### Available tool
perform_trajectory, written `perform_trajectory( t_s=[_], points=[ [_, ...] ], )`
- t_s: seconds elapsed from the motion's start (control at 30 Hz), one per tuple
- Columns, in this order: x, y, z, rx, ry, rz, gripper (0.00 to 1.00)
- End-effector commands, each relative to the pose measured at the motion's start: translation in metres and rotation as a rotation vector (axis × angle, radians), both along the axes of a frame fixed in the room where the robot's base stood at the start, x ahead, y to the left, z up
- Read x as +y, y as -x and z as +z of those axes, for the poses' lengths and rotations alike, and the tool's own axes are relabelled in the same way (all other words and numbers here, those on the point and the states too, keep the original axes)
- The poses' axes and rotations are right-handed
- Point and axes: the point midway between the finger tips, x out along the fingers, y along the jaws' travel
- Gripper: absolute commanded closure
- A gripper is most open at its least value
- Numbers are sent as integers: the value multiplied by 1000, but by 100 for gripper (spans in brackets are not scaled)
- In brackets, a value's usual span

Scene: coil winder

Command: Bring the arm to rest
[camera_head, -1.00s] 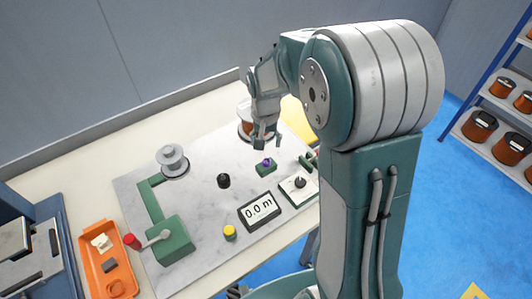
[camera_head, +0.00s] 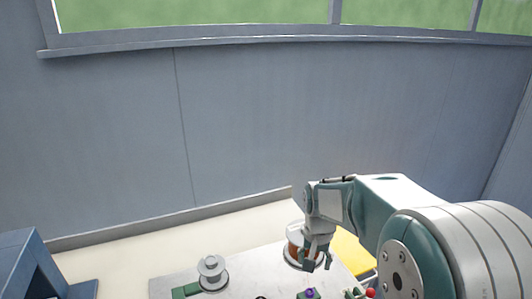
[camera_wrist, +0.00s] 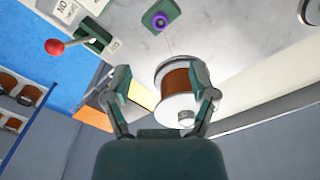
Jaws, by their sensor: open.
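My gripper (camera_head: 317,263) hangs over the far right part of the marble-look board, with its fingers pointing down. In the wrist view my gripper (camera_wrist: 163,88) has its two fingers spread apart, with nothing clamped between them. A copper-wound spool (camera_head: 294,248) with pale flanges stands behind the fingers in the head view. The spool (camera_wrist: 178,80) shows beyond the fingertips in the wrist view, close to the right finger; I cannot tell whether they touch.
A grey spool (camera_head: 212,270) stands on a green arm at left. A purple-topped green block (camera_head: 308,294) and a red-knobbed lever (camera_wrist: 62,46) are near my gripper. A yellow surface (camera_head: 352,250) lies right of the spool. A blue-grey wall (camera_head: 120,140) rises behind the table.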

Motion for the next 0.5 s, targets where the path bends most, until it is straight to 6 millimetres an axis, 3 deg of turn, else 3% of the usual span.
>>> perform_trajectory(
  t_s=[0.2, 0.5],
  points=[
    [0, 30, 39, -83, 1, 58, 26],
    [-1, 78, 80, -198, 12, 148, 26]
  ],
)
